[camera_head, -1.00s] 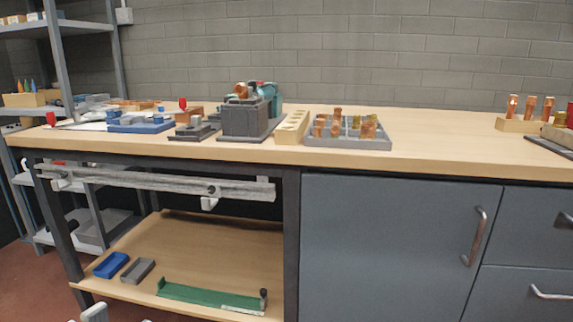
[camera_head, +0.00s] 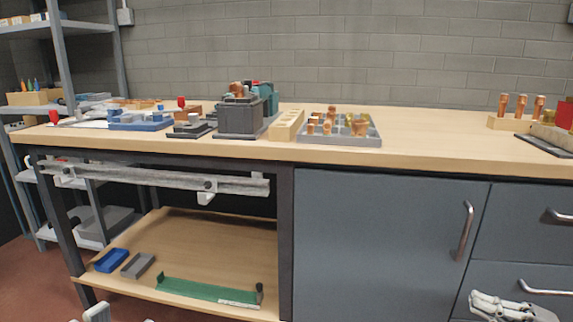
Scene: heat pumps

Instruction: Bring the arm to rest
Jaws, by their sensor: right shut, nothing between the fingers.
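My right gripper (camera_head: 476,299) is at the bottom right edge, in front of the grey drawers and well below the worktop (camera_head: 440,148). It is white with dark joints, and its fingers are shut with nothing between them. It touches no object on the bench. Pale parts at the bottom left edge may belong to my left arm, but they are too cut off to show a gripper's jaws.
A dark block with copper parts (camera_head: 240,117), a wooden holder (camera_head: 287,126) and a grey tray (camera_head: 340,140) of copper pieces stand on the worktop. Grey cabinet doors (camera_head: 380,245) and drawer handles (camera_head: 545,291) lie near the right gripper.

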